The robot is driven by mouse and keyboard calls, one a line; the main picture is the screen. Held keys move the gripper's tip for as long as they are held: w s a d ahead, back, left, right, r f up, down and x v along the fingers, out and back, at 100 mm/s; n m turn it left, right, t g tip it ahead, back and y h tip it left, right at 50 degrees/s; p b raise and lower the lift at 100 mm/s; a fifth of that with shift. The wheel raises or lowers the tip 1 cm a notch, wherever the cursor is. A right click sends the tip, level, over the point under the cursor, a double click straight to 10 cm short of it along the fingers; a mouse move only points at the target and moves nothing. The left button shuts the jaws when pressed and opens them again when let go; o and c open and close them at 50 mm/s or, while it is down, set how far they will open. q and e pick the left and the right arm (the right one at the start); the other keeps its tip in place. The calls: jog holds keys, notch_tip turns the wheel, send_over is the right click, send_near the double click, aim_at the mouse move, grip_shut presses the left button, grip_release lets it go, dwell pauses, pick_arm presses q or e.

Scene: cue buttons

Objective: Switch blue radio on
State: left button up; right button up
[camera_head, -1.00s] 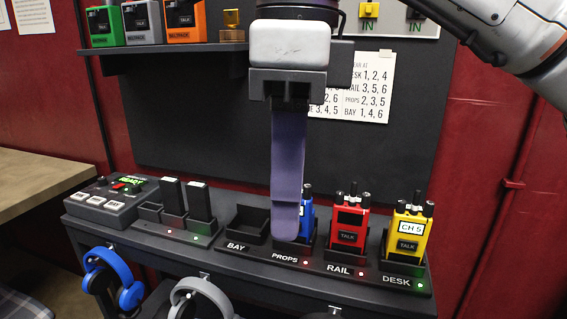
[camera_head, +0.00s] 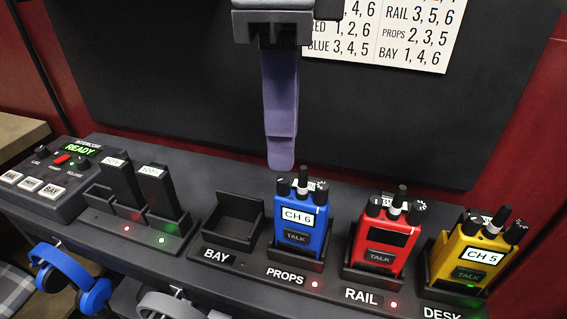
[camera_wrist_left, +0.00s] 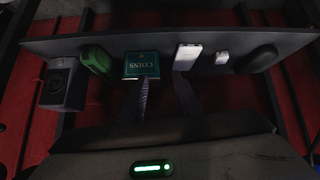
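The blue radio (camera_head: 299,221) stands upright in the PROPS slot (camera_head: 290,262) of the charger rack. Its screen is lit and reads CH 6, and the slot's light is red. Knobs and a short antenna are on its top. My right gripper (camera_head: 281,168) points down just above and behind the radio's top in the picture. Its purple fingers show as one narrow shape, so the gap is unclear; nothing is seen held. My left gripper (camera_wrist_left: 165,85) shows in the left wrist view with two dark fingers apart and nothing between them.
A red radio (camera_head: 381,240) with a dark screen stands at RAIL. A yellow radio (camera_head: 470,260) reading CH 5 stands at DESK. The BAY slot (camera_head: 233,222) is empty. Batteries (camera_head: 122,182) and an intercom box (camera_head: 48,176) are left. A channel list (camera_head: 400,30) hangs behind.

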aim_at(284, 179)
notch_tip(284, 179, down, 6)
jog(key=shift+w+r, duration=0.15)
grip_shut()
